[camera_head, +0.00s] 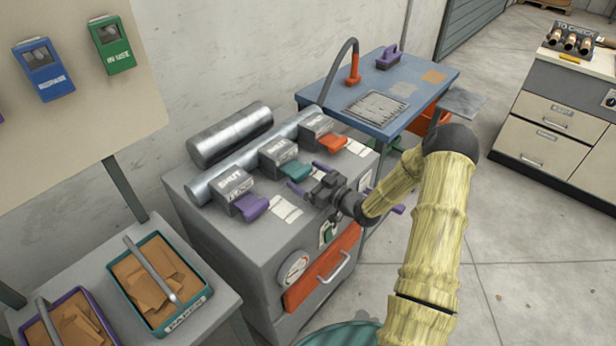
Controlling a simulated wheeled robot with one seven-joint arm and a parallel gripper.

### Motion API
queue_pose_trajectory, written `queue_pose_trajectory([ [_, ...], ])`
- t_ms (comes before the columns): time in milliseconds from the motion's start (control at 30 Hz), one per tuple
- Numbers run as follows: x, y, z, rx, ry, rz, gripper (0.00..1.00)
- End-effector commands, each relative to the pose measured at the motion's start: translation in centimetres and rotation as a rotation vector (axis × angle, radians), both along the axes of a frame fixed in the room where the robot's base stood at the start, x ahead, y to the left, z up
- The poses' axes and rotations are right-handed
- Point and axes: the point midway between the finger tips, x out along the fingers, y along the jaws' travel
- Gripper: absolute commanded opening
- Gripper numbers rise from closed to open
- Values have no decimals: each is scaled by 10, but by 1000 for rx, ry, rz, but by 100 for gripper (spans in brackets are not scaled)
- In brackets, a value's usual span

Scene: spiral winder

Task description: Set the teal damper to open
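The teal damper is a grey box (279,152) with a teal handle (293,170), the middle of three on top of the grey cabinet. The handle sticks out toward the front of the cabinet. The box's lettering is too small to read surely. My gripper (304,176) is open, with its two purple fingers apart. The fingertips are close to the outer end of the teal handle, one to each side in the picture. I cannot tell whether they touch it or are above it. Nothing shows held.
A purple-handled damper (250,207) is at the left and an orange-handled damper (333,143) at the right, both close by. Metal ducts (230,135) run behind. A gauge (293,268) and orange drawer (322,270) are on the cabinet front. A blue table (425,72) stands beyond.

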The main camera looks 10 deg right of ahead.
Motion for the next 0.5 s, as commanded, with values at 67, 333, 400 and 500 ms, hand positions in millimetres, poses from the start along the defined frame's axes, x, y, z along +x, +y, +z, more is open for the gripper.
queue_pose_trajectory([
  [67,0,0,0,0,0,0,81],
  [333,0,0,0,0,0,0,32],
  [400,-1,-1,0,-1,-1,0,32],
  [500,-9,-8,-1,-1,2,-2,32],
])
